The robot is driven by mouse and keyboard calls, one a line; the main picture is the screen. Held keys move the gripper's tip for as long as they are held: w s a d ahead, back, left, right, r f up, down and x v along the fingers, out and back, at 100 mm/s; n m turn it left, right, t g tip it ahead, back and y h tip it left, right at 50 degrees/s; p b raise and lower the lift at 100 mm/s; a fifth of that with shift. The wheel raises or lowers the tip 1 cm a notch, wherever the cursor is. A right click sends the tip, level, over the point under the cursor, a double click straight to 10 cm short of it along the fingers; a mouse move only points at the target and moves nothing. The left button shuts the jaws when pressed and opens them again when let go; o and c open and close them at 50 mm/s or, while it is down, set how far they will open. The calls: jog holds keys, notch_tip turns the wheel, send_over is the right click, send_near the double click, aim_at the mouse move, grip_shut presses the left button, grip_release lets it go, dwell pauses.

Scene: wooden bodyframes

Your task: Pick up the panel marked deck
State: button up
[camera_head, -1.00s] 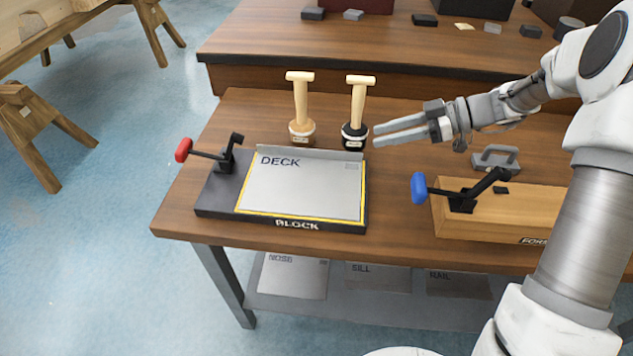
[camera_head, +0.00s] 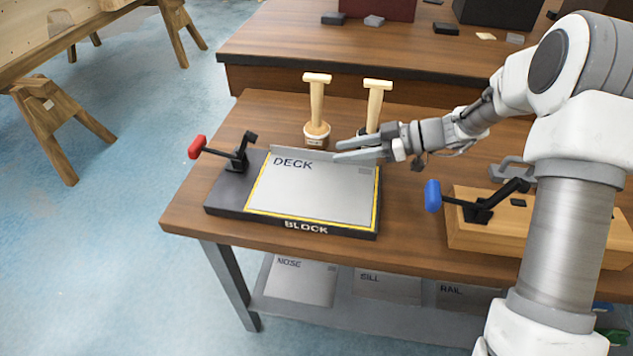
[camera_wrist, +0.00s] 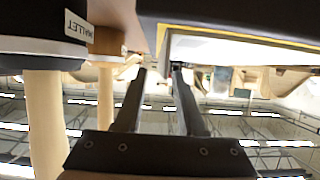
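The panel marked DECK (camera_head: 312,192) is a flat light-grey sheet with an upturned back edge. It lies on the dark block (camera_head: 226,190), inside a yellow outline. My gripper (camera_head: 336,150) is over the panel's raised back edge in the head view, pointing left; its two fingers are apart with nothing seen between them. In the wrist view my gripper (camera_wrist: 159,70) also shows its fingers apart, and the block's dark underside-like edge and yellow line (camera_wrist: 250,36) show at upper right. Whether the fingers touch the panel cannot be told.
Two mallets stand behind the panel, one pale (camera_head: 317,105) and one dark-headed (camera_head: 376,105), the latter partly behind my gripper. A red-handled clamp (camera_head: 238,158) is at the block's left. A blue-handled clamp (camera_head: 480,210) sits on a wooden form at right.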

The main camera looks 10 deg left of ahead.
aim_at(326, 154)
jog(key=x, duration=0.5)
jog(key=shift+a, duration=0.1)
grip_shut()
dwell(1.3)
